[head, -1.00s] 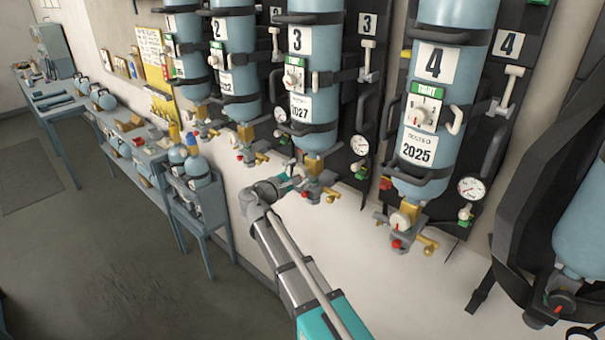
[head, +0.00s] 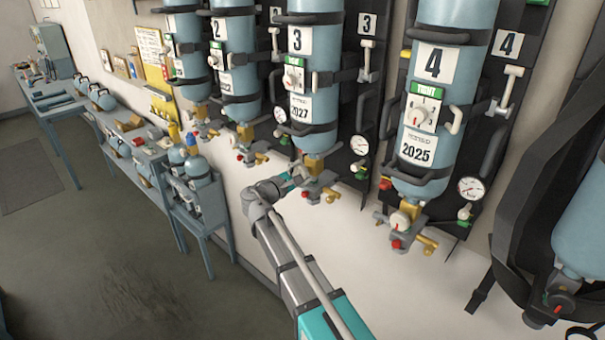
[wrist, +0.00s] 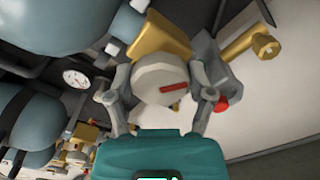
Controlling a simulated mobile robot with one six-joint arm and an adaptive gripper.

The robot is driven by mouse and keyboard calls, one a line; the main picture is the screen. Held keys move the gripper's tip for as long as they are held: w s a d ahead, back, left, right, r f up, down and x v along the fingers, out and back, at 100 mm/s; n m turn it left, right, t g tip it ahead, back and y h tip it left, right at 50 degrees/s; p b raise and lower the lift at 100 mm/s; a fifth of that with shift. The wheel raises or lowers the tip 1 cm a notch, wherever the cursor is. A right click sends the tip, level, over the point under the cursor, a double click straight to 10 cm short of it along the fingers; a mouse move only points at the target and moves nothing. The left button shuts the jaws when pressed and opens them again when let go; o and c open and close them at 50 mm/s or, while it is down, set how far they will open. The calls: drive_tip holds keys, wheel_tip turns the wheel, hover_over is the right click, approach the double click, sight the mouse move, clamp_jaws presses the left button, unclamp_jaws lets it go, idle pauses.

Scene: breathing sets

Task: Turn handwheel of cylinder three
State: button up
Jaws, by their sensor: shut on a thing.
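Cylinder three (head: 314,100) is a pale blue upright bottle strapped to a dark wall panel, with a "3" label and a 2027 tag. Its brass valve (head: 313,165) sits at the bottom end. In the wrist view its handwheel (wrist: 160,82) is a pale round knob with a red mark. My gripper (wrist: 162,96) has one finger on each side of the handwheel and is shut on it. In the head view my gripper (head: 288,181) is at the left of the valve, and the handwheel is mostly hidden by it.
Cylinder four (head: 433,100) hangs to the right with its own valve and gauge (head: 471,189). Cylinder two (head: 238,60) hangs to the left. A brass outlet (wrist: 250,48) and a red knob (wrist: 221,104) lie close to the right finger. The floor (head: 100,250) at left is clear.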

drive_tip(key=shift+a+f+m, duration=0.1)
drive_tip(key=shift+m, duration=0.2)
drive_tip(key=m, duration=1)
drive_tip(key=shift+f, duration=0.1)
drive_tip(key=shift+m, duration=0.3)
drive_tip(key=o, duration=1.1)
drive_tip(key=v, duration=0.7)
drive_tip(key=shift+s+a, duration=0.2)
drive_tip(key=shift+a, duration=0.05)
